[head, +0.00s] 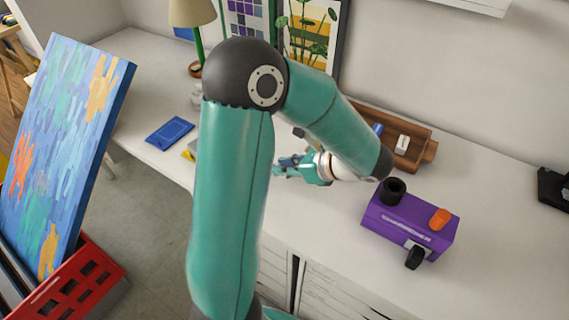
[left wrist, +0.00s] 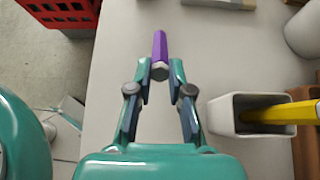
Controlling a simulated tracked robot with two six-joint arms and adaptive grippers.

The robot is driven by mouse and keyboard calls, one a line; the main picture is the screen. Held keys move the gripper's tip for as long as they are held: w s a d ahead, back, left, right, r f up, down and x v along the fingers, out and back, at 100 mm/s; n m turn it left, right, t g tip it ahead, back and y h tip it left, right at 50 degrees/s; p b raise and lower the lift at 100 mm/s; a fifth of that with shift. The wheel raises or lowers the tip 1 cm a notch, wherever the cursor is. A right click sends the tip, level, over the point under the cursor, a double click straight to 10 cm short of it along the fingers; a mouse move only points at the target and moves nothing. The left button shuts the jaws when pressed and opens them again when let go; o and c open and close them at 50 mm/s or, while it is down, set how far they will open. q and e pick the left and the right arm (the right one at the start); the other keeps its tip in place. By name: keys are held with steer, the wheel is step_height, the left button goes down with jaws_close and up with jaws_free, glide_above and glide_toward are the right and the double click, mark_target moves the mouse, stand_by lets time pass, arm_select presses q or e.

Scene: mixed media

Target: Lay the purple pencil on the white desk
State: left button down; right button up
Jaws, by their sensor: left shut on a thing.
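The purple pencil (left wrist: 159,45) shows in the left wrist view, between the fingertips of my left gripper (left wrist: 160,77), with its grey end towards me. My left gripper is shut on it. In the head view my left gripper (head: 288,166) is over the white desk (head: 480,170), partly behind my arm, and I cannot make out the pencil there. The desk surface (left wrist: 115,65) lies under the gripper in the wrist view. I cannot tell whether the pencil touches it. My right gripper is not in view.
A white cup (left wrist: 222,117) holding a yellow item stands right of the gripper. A purple box (head: 385,218), a wooden tray (head: 428,153) and a blue notebook (head: 170,132) are on the desk. A red crate (head: 85,280) with a painting (head: 65,130) stands at the left.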

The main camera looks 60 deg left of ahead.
arm_select(q)
steer(key=shift+f, duration=0.4)
stand_by(0.4)
steer(key=c, duration=1.5)
jaws_free()
steer(key=shift+o, duration=1.4)
steer(key=o, duration=0.5)
steer(key=c, duration=0.5)
steer(key=shift+w+d+f, duration=0.1)
steer(key=shift+w+d, duration=0.15)
steer(key=shift+d, duration=0.1)
steer(key=shift+w+d+f, duration=0.15)
steer(key=shift+d, duration=0.1)
steer(key=shift+w+d+f, duration=0.2)
steer(key=shift+d, duration=0.2)
